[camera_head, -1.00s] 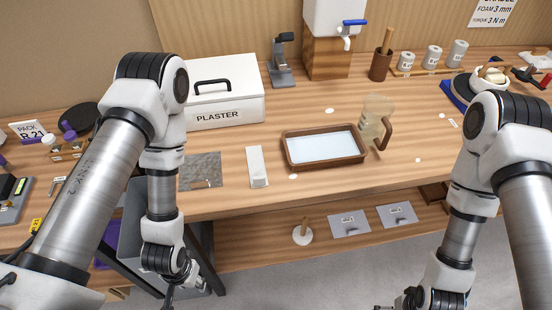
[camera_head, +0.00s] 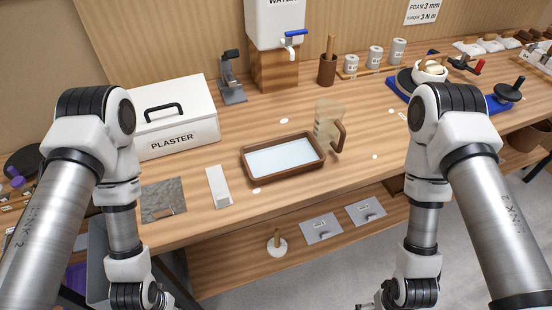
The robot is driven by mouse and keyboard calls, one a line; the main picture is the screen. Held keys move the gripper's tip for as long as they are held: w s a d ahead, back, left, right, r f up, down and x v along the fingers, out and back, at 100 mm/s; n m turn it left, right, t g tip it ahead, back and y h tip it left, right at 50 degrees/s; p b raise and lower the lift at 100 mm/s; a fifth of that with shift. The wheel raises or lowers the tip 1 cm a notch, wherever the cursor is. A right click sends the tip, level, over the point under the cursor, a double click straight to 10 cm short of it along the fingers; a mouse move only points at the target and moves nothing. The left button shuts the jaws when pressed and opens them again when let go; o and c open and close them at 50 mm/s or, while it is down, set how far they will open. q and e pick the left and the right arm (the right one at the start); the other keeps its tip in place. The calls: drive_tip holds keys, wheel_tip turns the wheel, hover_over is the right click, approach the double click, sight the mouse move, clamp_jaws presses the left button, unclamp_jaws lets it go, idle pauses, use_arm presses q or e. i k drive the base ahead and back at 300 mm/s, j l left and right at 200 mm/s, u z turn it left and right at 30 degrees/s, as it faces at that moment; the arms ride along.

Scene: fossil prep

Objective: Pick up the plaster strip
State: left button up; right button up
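A white strip (camera_head: 219,187), which looks like the plaster strip, lies flat on the wooden bench between a grey slab and a brown-rimmed tray. A white lidded box labelled PLASTER (camera_head: 172,122) stands behind it, shut. My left arm hangs at the left in front of the bench; its gripper is cut off by the bottom edge. My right gripper (camera_head: 366,306) barely shows at the bottom edge, below the bench top and far from the strip; its opening cannot be made out.
The brown-rimmed tray (camera_head: 242,160) holds pale liquid, with a clear jug (camera_head: 327,118) beside it. The grey slab (camera_head: 162,199) lies left of the strip. A water tank (camera_head: 275,22) stands behind. A lower shelf holds a white-based peg (camera_head: 277,246) and grey plates (camera_head: 321,228).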

sight(220, 192)
drive_tip(key=k+l+u, duration=0.2)
drive_tip(key=l, duration=1.15)
drive_tip(key=i, duration=0.1)
